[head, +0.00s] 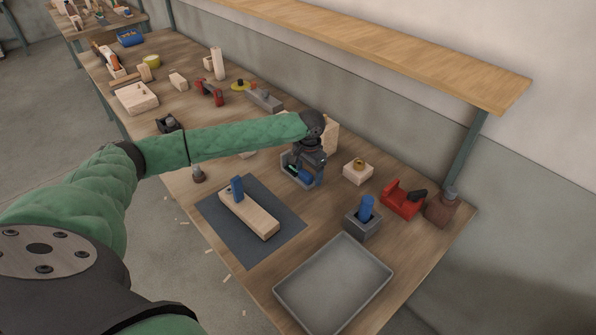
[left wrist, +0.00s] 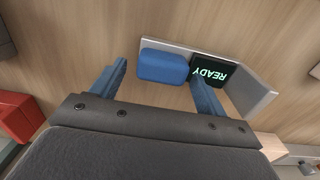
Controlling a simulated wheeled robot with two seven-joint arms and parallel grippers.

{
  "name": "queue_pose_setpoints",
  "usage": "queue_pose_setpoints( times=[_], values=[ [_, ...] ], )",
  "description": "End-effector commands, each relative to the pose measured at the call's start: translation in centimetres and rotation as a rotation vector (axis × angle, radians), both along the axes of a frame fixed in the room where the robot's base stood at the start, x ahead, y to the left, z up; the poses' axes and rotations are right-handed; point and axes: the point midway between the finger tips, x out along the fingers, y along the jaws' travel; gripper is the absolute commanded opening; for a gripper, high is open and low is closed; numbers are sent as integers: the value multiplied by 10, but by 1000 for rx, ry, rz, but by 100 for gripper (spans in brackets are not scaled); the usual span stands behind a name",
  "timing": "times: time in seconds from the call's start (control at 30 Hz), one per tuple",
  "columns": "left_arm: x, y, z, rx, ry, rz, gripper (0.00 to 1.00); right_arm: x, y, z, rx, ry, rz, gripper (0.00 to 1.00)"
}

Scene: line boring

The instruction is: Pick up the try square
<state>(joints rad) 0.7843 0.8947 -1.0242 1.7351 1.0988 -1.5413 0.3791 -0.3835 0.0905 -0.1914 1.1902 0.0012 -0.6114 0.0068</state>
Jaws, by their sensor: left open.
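My left gripper (head: 307,178) points down over a small grey holder (head: 287,168) on the bench. In the left wrist view the blue fingers of my left gripper (left wrist: 158,72) are apart, with nothing visibly clamped. Beyond and between them lie a blue block (left wrist: 163,66) and a black display (left wrist: 212,71) reading READY, both within the grey holder (left wrist: 256,92). I cannot make out a try square for certain. A pale wooden block (head: 252,214) with an upright blue piece (head: 237,188) lies on a dark mat (head: 222,228). My right gripper is not in view.
A grey tray (head: 335,284) lies at the near end. A shelf (head: 400,45) overhangs the back.

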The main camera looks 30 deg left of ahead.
Motion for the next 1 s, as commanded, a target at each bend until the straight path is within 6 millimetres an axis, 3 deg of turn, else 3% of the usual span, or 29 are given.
queue_pose_setpoints(
  times=[0.27,0.6,1.0],
  values=[
    [0,0,-2,0,-1,0,75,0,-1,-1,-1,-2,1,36],
    [0,0,-2,0,-1,0,10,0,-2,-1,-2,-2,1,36],
    [1,0,5,-1,-4,0,10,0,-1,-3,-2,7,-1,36]
  ],
)
